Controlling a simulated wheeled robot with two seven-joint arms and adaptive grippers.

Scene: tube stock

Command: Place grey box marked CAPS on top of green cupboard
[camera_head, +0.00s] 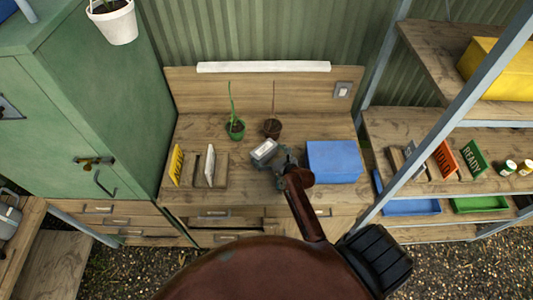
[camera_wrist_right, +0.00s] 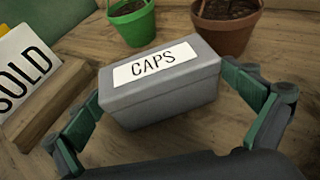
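The grey box (camera_head: 264,151) with a white CAPS label is over the wooden bench, in front of two potted plants. In the right wrist view the box (camera_wrist_right: 165,98) sits between the two fingers of my right gripper (camera_wrist_right: 165,90), whose tips meet its left and right sides. I cannot tell whether its base touches the bench. My right gripper (camera_head: 278,160) reaches it from the front right in the head view. The green cupboard (camera_head: 115,105) stands at the left, its top (camera_head: 40,30) partly in view at the upper left. My left gripper is not in view.
A blue box (camera_head: 333,161) stands right of my right gripper. A green pot (camera_head: 236,130) and brown pot (camera_head: 272,128) are behind the grey box. Card holders with a SOLD sign (camera_wrist_right: 25,72) are left. A white pot (camera_head: 113,24) is near the cupboard top. Shelving (camera_head: 400,125) is at right.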

